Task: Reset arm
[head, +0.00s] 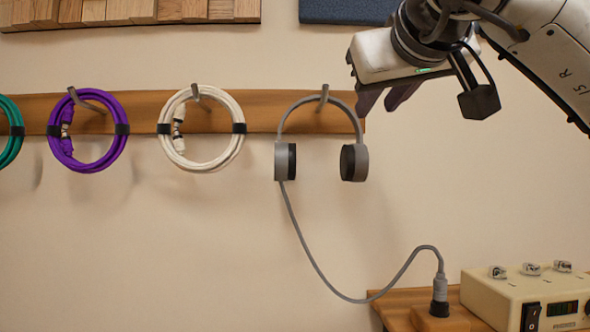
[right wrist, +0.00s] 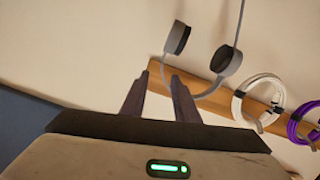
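My right gripper (head: 380,103) is high at the upper right in the head view, just right of the hanging headphones. In the right wrist view its two fingers (right wrist: 158,74) stand apart with nothing between them, so it is open and empty. The grey headphones (head: 361,163) hang by their band from a hook on the wooden rail, apart from the gripper. The headphones also show in the right wrist view (right wrist: 228,60), beyond the fingertips. My left gripper is in neither view.
The wooden rail (head: 258,118) also holds a white cable coil (head: 238,130), a purple one (head: 118,143) and a green one (head: 14,133). The headphone cable (head: 318,264) runs to a plug (head: 440,288) beside a cream amplifier (head: 500,288) at lower right. The wall below the rail is mostly clear.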

